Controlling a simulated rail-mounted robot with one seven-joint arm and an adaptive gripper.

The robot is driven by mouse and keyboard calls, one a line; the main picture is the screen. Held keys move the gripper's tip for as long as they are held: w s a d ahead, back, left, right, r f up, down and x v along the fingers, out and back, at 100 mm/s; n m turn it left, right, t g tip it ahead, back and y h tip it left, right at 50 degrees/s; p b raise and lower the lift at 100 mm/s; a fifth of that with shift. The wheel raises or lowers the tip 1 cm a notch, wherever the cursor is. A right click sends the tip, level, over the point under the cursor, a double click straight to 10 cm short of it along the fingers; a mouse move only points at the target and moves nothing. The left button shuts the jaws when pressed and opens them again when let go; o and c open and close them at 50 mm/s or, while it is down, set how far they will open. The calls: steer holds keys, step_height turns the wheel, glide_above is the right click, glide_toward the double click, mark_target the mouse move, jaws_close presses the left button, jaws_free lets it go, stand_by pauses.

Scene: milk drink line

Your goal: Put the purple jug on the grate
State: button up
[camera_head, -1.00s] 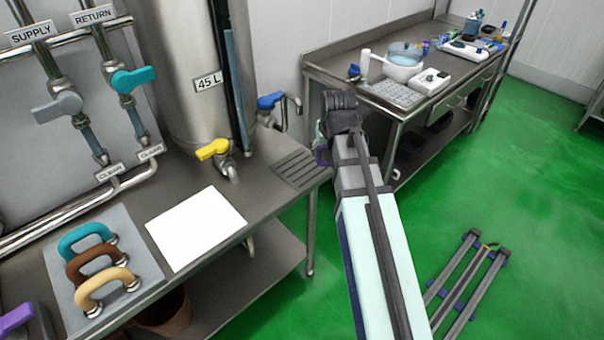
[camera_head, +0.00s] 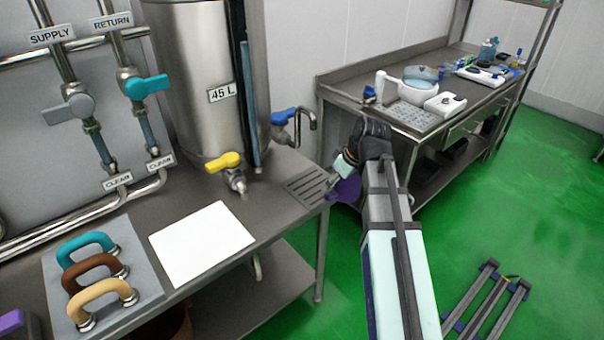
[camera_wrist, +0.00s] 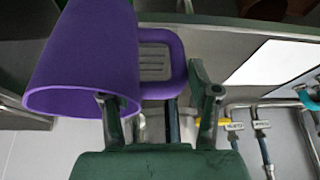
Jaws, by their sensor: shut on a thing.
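The purple jug (camera_head: 347,189) hangs at my gripper, just right of the steel table's right end in the head view, and my arm partly hides it. In the wrist view the jug (camera_wrist: 88,55) is large at the left, and its handle (camera_wrist: 178,62) passes between my fingers. My gripper (camera_wrist: 161,94) is shut on the handle. The grate (camera_head: 309,187) is a slotted patch at the table's right end, below the blue tap. It lies close to the left of the jug. Its slots also show through the handle loop in the wrist view (camera_wrist: 153,64).
The blue tap (camera_head: 284,117) and its bent spout rise behind the grate. The yellow tap (camera_head: 224,161) on the tank and a white sheet (camera_head: 201,243) are to the left. A second bench (camera_head: 340,82) with a white appliance stands behind. The grate's top looks clear.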

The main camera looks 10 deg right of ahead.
steer(key=w+a+f+p, duration=0.3)
steer(key=w+a+p, duration=0.1)
steer(key=w+a, duration=0.5)
steer(key=shift+w+f+p, duration=0.25)
steer(key=shift+w+p, duration=0.15)
steer(key=shift+w, duration=0.35)
steer(key=shift+f, duration=0.15)
steer(key=o, duration=1.6)
steer(key=b+v, duration=0.2)
steer(key=v, duration=1)
steer(key=shift+s, duration=0.1)
